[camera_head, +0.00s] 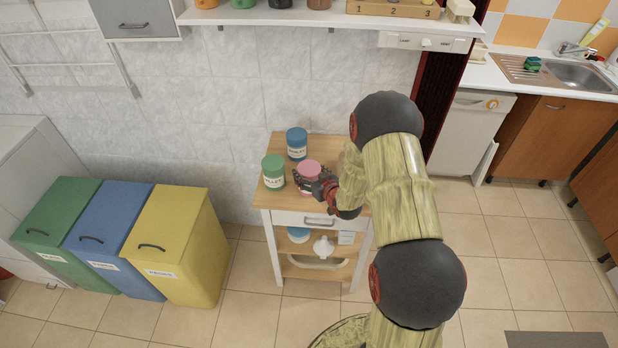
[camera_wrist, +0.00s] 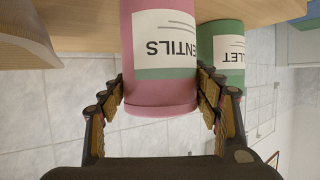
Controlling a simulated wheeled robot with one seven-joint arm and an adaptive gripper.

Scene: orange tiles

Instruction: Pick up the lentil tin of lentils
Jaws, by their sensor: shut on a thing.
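The pink lentil tin (camera_head: 309,170) stands on the wooden top of a small cart, at its front middle. In the wrist view the tin (camera_wrist: 160,88) appears upside down, with "ENTILS" readable on its white label. My gripper (camera_head: 318,186) reaches it from the right. In the wrist view the fingers of my gripper (camera_wrist: 162,95) are on both sides of the tin, shut on it. The tin's base seems to be at the cart top; I cannot tell whether it is lifted.
A green millet tin (camera_head: 273,172) stands close on the left, and it also shows in the wrist view (camera_wrist: 228,80). A blue tin (camera_head: 297,143) stands behind. The cart (camera_head: 290,217) has lower shelves with dishes. Green, blue and yellow bins stand left; a wall shelf hangs above.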

